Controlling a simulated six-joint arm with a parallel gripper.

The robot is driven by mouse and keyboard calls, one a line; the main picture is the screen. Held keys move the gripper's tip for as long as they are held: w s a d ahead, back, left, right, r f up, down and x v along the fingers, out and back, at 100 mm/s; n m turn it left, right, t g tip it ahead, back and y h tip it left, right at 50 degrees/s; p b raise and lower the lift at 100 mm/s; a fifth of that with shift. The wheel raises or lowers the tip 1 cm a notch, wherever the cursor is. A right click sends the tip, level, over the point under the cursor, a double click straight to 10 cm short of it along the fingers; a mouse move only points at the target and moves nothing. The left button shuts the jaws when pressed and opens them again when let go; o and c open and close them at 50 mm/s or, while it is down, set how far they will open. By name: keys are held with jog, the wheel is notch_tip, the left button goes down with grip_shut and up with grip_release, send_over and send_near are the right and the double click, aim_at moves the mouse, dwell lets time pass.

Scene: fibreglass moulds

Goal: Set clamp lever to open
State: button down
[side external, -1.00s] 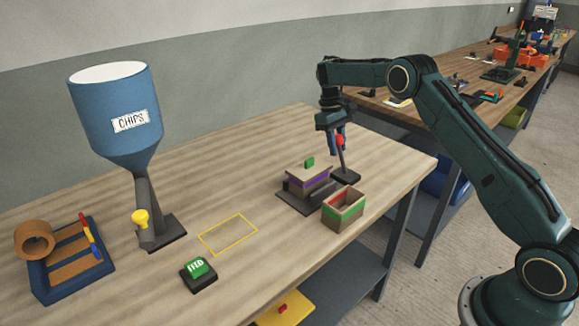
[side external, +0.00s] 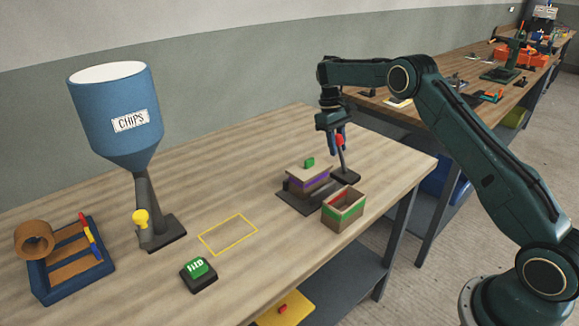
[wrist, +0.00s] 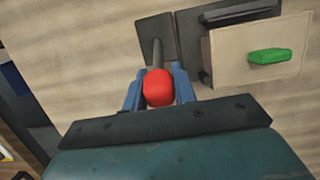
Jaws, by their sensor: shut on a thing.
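The clamp lever is a grey rod with a red knob (side external: 340,141) on a dark base plate (side external: 346,176), beside the mould. In the side external view it stands close to upright. My gripper (side external: 338,146) is at the top of the lever, its blue fingers shut on the red knob. In the wrist view the red knob (wrist: 158,88) sits between the two blue fingers (wrist: 157,92), with the rod leading up to the dark plate (wrist: 157,38). The mould (side external: 309,178) has a beige lid with a green handle (side external: 309,162) and a purple band below it.
An open wooden box (side external: 343,207) with a green band stands in front of the mould. A blue chips hopper (side external: 115,110), a green button (side external: 198,267) and a blue tray (side external: 70,262) are to the left. A yellow outlined rectangle (side external: 228,234) is bare.

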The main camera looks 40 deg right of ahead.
jog(key=shift+w, duration=0.1)
jog(key=c, duration=1.1)
grip_release()
jog(key=shift+s+r, duration=0.15)
jog(key=shift+s, duration=0.15)
